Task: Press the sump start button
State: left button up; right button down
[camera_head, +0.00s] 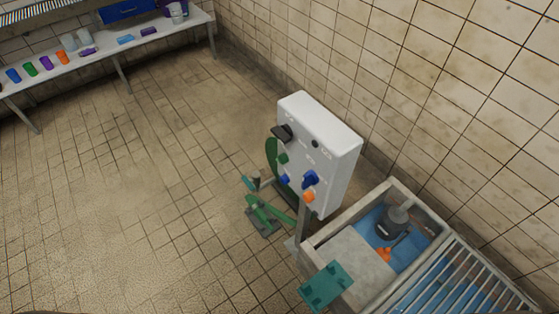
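A white control box (319,150) stands on a post at the centre right, facing left and front. Its face carries a black switch (283,133), a green button (283,158), a small blue knob (285,179), a larger blue knob (310,180) and an orange button (308,197). The labels are too small to read, so I cannot tell which one is the sump start button. Neither of my grippers shows in the head view.
A sump pit (390,240) with blue water, a grey pump (394,220) and a metal grating (455,280) lies at the lower right. A shelf table (100,50) with coloured items is at the upper left. The tiled floor between is clear.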

aim_at(283, 159)
jog(key=k+j+u, duration=0.1)
jog(key=u, duration=0.25)
jog(key=j+u, duration=0.5)
jog(key=u, duration=0.15)
